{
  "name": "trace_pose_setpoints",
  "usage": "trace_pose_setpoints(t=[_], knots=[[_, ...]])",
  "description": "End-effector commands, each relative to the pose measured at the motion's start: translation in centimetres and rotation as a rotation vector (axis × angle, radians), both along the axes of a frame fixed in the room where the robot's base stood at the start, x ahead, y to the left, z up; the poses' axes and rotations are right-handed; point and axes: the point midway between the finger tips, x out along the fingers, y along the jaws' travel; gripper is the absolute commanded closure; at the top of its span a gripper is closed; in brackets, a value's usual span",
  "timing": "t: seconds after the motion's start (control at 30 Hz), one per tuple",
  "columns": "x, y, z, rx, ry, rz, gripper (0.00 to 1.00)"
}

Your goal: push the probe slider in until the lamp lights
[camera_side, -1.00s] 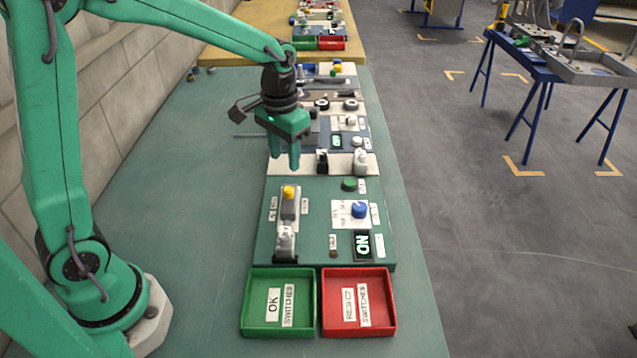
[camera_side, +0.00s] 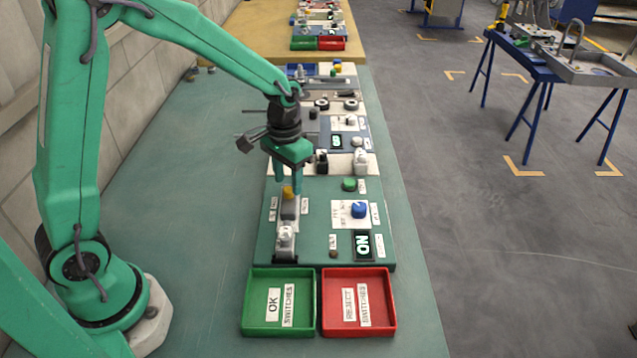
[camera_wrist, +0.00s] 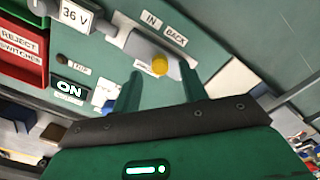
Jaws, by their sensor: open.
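The probe slider is a grey block on a light rail with a yellow knob (camera_side: 288,193), on the near green panel (camera_side: 315,215). My gripper (camera_side: 287,187) is open, its fingers low over the knob. In the wrist view the knob (camera_wrist: 159,65) shows between the two green fingers (camera_wrist: 160,78), near their tips; I see no clear contact. IN and BACK labels (camera_wrist: 163,27) lie beside the rail. A small brown lamp (camera_side: 333,254) by the LAMP label looks dark. A black display (camera_side: 362,245) shows ON in lit letters.
A white 36 V block (camera_wrist: 75,15) sits at the rail's near end. A blue knob (camera_side: 359,209) and a green button (camera_side: 349,184) stand to the right. Green (camera_side: 246,300) and red (camera_side: 390,300) trays lie in front. More panels stand behind; the bench at left is clear.

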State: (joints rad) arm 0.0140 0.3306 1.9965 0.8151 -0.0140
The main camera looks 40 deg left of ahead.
Motion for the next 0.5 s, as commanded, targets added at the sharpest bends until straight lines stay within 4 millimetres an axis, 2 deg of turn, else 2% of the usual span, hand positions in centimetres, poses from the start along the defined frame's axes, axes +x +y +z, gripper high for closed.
trace_pose_setpoints(t=[0.2, 0.5], knots=[[0.0, 0.0, -1.6, 0.000, 0.000, 0.000, 0.57], [0.0, 0.0, -1.8, 0.000, 0.000, 0.000, 0.57]])
